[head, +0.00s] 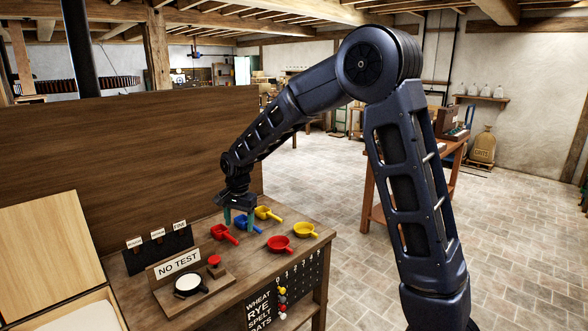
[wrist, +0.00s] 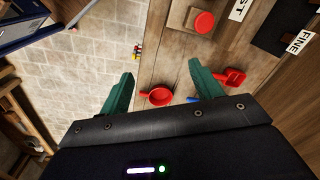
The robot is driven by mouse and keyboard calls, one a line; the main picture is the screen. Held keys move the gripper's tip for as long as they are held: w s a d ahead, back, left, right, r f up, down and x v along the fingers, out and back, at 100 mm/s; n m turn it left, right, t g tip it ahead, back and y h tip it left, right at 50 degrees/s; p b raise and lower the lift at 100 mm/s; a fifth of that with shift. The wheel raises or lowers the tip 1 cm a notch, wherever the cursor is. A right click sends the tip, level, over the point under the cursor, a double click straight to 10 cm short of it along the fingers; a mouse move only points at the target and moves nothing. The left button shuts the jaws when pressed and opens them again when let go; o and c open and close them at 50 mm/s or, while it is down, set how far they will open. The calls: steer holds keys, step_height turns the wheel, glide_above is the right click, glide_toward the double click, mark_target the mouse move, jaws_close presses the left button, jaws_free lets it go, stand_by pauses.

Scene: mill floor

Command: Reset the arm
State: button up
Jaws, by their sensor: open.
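My gripper (head: 238,217) hangs at the end of my bent arm, low over the wooden bench (head: 221,284). Its two green fingers stand apart with nothing between them in its grip; they also show in the wrist view (wrist: 163,88). Below and around it on the bench are a red scoop (head: 224,233), a blue scoop (head: 246,224) and a yellow scoop (head: 267,213). A red pan (head: 279,243) and a yellow pan (head: 305,229) lie nearer the right edge. In the wrist view the red pan (wrist: 159,97) appears between the fingers.
A tall wooden panel (head: 130,150) rises behind. The tiled floor (head: 325,195) to the right is open up to another table (head: 455,160).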

steer(key=s+d+r+n+t, duration=0.1)
steer(key=d+r, duration=0.3)
steer(key=d, duration=0.5)
steer(key=d+r, duration=0.5)
steer(key=d, duration=0.5)
steer(key=s+d+r+n+t, duration=0.1)
steer(key=d+r, duration=0.3)
steer(key=d, duration=0.5)
steer(key=s+d+r+n+t, duration=0.1)
steer(key=s+d+t, duration=0.1)
steer(key=s+d, duration=1.4)
steer(key=d, duration=0.2)
steer(key=shift+s+d+r+n+h, duration=0.25)
steer(key=shift+d+n+h, duration=0.05)
steer(key=shift+d, duration=0.05)
